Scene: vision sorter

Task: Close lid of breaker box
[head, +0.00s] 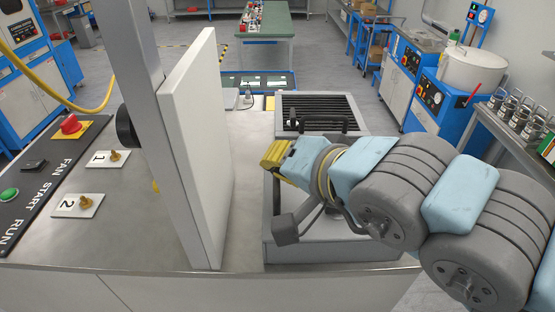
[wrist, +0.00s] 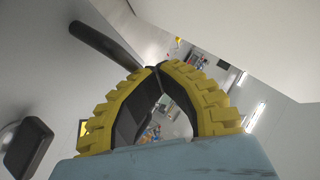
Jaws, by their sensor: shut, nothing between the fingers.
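A grey metal box (head: 278,235) sits on the bench right of centre, with my arm across it. It looks like the breaker box, but my arm hides much of its top. A thick white panel (head: 205,130) stands upright to its left; I cannot tell whether it is the lid. My gripper (head: 273,153) is above the box, right of the panel and apart from it. In the wrist view its yellow ridged fingers (wrist: 158,67) meet at the tips, with nothing between them. A dark bar handle (wrist: 105,45) shows left of the fingers; it is on a grey surface.
A black slatted grille (head: 315,108) lies behind the box. At left, the bench carries a red button (head: 70,125), a green button (head: 9,195) and two numbered switches (head: 108,157). A grey post (head: 135,60) rises beside the panel. A bare bench strip (head: 250,180) separates panel and box.

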